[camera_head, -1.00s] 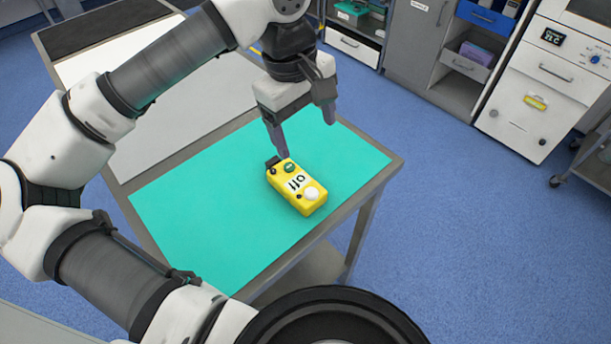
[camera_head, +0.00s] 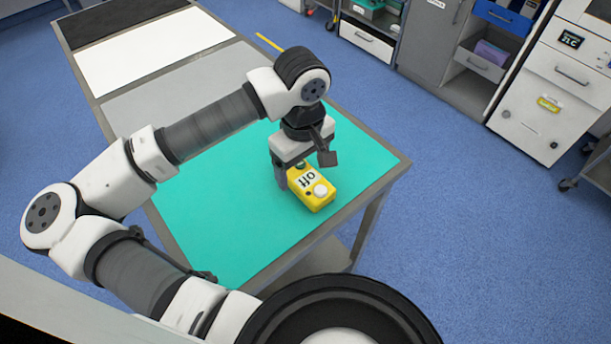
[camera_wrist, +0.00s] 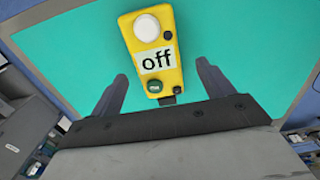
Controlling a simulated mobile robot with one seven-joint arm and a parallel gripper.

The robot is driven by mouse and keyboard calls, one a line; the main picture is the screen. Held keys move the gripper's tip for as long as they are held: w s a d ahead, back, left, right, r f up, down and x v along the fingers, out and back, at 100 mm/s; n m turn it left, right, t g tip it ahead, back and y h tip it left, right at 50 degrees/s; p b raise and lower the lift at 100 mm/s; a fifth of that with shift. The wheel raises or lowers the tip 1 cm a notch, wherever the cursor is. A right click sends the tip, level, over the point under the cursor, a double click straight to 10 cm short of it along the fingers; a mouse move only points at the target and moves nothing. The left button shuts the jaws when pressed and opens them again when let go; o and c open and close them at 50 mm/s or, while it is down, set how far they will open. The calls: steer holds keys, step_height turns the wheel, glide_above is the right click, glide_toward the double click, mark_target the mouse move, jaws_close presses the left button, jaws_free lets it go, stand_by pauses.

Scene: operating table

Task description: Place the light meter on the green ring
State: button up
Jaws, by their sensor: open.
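The light meter (camera_head: 313,200) is a yellow box with a white dome, a green button and an "off" label. It lies on the turquoise part of the table. My gripper (camera_head: 300,174) is open above the meter's far end and hides part of it. In the wrist view the light meter (camera_wrist: 174,78) lies across the space between the two spread fingers of my gripper (camera_wrist: 162,70), with its white dome away from the palm. I cannot tell whether the fingers reach down beside it. No green ring is seen in these views.
The turquoise surface (camera_head: 220,225) around the meter is clear. Grey and white (camera_head: 150,50) panels farther back on the table are bare. Cabinets with drawers (camera_head: 555,85) stand beyond the blue floor at the back right.

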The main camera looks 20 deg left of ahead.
mark_target(305, 176)
steer(key=shift+d+f+p, duration=0.15)
steer(key=shift+f+p, duration=0.2)
steer(key=shift+f, duration=1.2)
steer(key=shift+c, duration=0.3)
steer(key=c, duration=1.2)
steer(key=shift+r, duration=0.1)
